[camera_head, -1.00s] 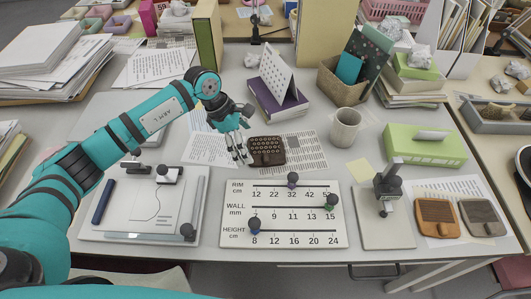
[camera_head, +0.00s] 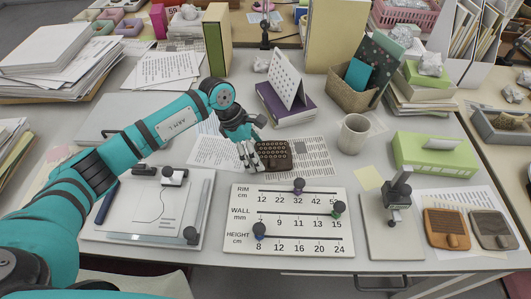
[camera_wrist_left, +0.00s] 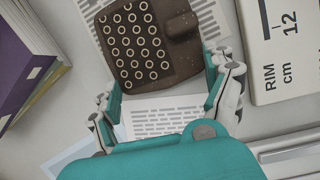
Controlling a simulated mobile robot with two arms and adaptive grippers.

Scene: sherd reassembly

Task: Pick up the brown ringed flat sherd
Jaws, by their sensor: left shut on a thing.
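The brown ringed flat sherd (camera_head: 276,153) is dark brown and covered with rows of pale rings. It lies over a printed sheet in the middle of the table. In the left wrist view the sherd (camera_wrist_left: 140,45) shows a smooth raised lug at its right side. My left gripper (camera_head: 254,157) is at the sherd's near left edge in the head view. In the left wrist view its two fingers (camera_wrist_left: 163,80) are on either side of the sherd's near part, shut on it. Any gap beneath the sherd cannot be made out. My right gripper is not in view.
A purple book (camera_head: 286,108) and a pale mug (camera_head: 353,133) are behind. A brown sherd (camera_head: 446,229) and a grey sherd (camera_head: 493,230) lie at the right. A drawing board (camera_head: 207,205) is at the front left.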

